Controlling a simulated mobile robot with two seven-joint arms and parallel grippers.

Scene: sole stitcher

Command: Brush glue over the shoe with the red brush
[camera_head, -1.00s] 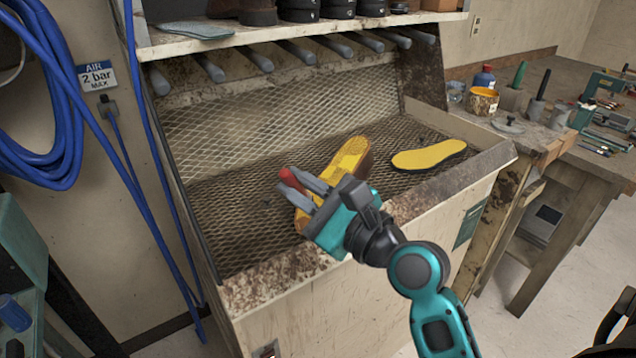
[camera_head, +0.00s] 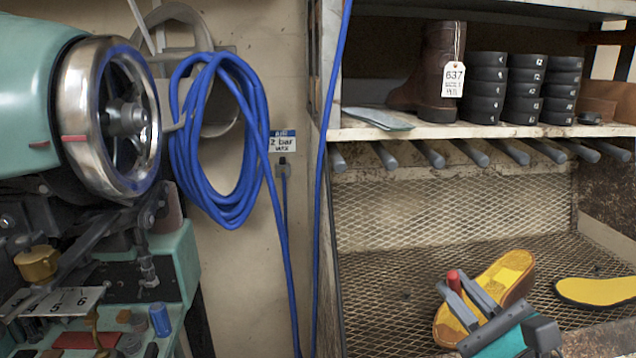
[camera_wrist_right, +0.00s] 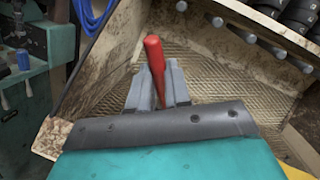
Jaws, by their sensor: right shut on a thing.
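The red brush (camera_wrist_right: 154,58) is held between the grey fingers of my right gripper (camera_wrist_right: 157,88). In the head view only its red end (camera_head: 453,279) shows, and its bristles are hidden. My right gripper (camera_head: 465,300) is shut on it, at the lower right. The shoe (camera_head: 505,272) lies on the mesh floor of the bench with its yellow sole up. My gripper overlaps its near-left part in the picture; I cannot tell whether the brush touches it. My left gripper is out of view.
A yellow insole piece (camera_head: 596,291) lies right of the shoe on the mesh (camera_head: 390,285). A shelf (camera_head: 480,132) with a tagged boot (camera_head: 437,70) hangs above. A stitching machine (camera_head: 100,120) stands at left; a blue hose (camera_head: 215,150) hangs on the wall.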

